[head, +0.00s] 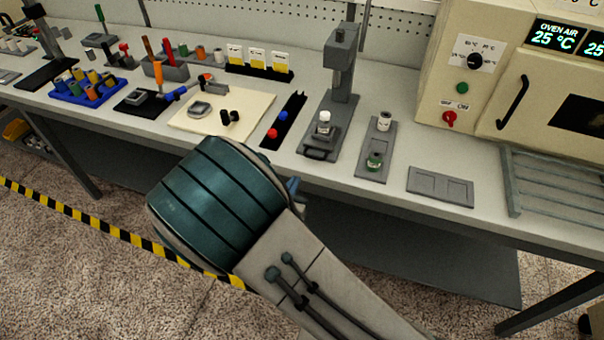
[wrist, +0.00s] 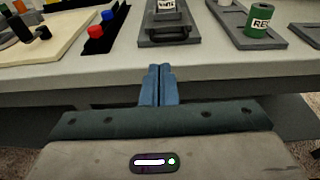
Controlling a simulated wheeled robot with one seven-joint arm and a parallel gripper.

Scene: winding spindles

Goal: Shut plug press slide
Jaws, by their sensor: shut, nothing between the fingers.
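The plug press (head: 341,75) is a grey stand with a column and head on the bench. Its slide (head: 321,142) is at the base, with a handle at the front edge and a white spool (head: 324,122) standing on it. In the wrist view the slide (wrist: 168,36) is at the top middle, with the white spool (wrist: 167,10) partly cut off. My gripper (wrist: 160,72) has its blue fingers together and empty, in front of the bench edge and short of the slide handle. In the head view my arm hides most of the gripper.
A black tray (head: 289,115) with red and blue buttons lies left of the press. An oven (head: 500,60) is at the far right. The bench front edge (wrist: 70,84) lies just ahead of my gripper.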

